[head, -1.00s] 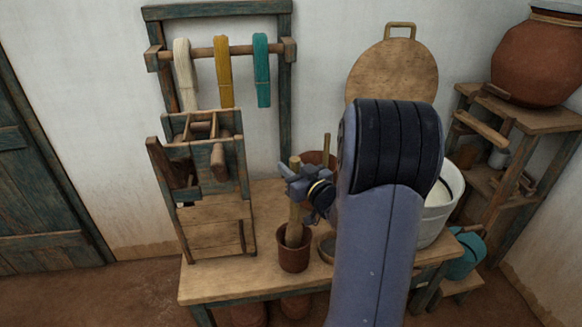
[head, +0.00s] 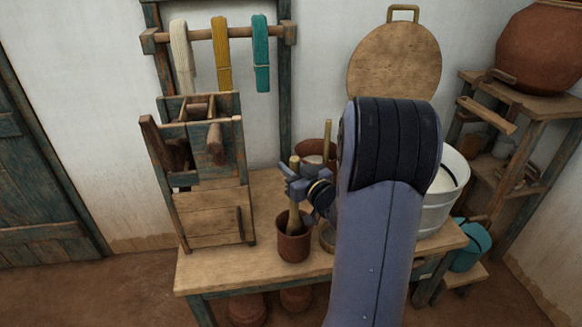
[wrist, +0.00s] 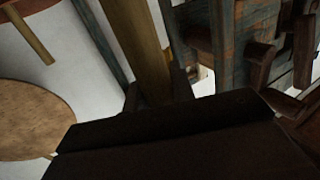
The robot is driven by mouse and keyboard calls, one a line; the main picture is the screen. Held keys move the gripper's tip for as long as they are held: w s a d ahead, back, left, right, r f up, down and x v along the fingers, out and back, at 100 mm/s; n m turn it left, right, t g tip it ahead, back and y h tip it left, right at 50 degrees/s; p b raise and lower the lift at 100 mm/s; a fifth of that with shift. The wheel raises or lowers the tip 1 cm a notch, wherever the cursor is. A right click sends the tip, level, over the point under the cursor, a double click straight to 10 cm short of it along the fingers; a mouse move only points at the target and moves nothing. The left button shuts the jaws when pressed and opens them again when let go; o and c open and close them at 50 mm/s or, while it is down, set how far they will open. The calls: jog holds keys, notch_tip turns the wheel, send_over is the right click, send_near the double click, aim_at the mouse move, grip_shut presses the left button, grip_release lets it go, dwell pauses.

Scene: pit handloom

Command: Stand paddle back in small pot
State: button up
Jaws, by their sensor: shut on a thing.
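The wooden paddle (head: 294,217) stands nearly upright with its lower end inside the small brown pot (head: 293,247) near the table's front edge. My gripper (head: 292,180) is shut on the paddle's handle above the pot rim. The handle also shows close up in the wrist view (wrist: 138,45), rising past the dark gripper body. The pot's inside and the paddle's lowest end are hidden, so I cannot tell whether it touches the bottom.
A larger brown pot (head: 309,153) with a stick stands behind my gripper. A white bucket (head: 442,205) is at the right, partly behind my arm. A wooden loom frame (head: 211,170) stands close on the left. Bare tabletop (head: 225,268) lies at the front left.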

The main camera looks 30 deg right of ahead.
jog(key=o, duration=1.1)
jog(key=shift+c, duration=0.2)
jog(key=s+d, duration=0.1)
jog(key=s, duration=0.9)
jog(key=shift+s+d, duration=0.25)
jog(key=shift+s, duration=0.15)
jog(key=w, duration=0.3)
jog(key=w+a, duration=0.1)
jog(key=w, duration=0.5)
jog(key=shift+w+a, duration=0.25)
jog(key=shift+w, duration=0.1)
jog(key=r+p, duration=0.1)
jog(key=w+r+p, duration=0.1)
jog(key=shift+r, duration=0.3)
jog(key=shift+r+p, duration=0.65)
jog(key=shift+p, duration=0.15)
jog(key=shift+f, duration=0.15)
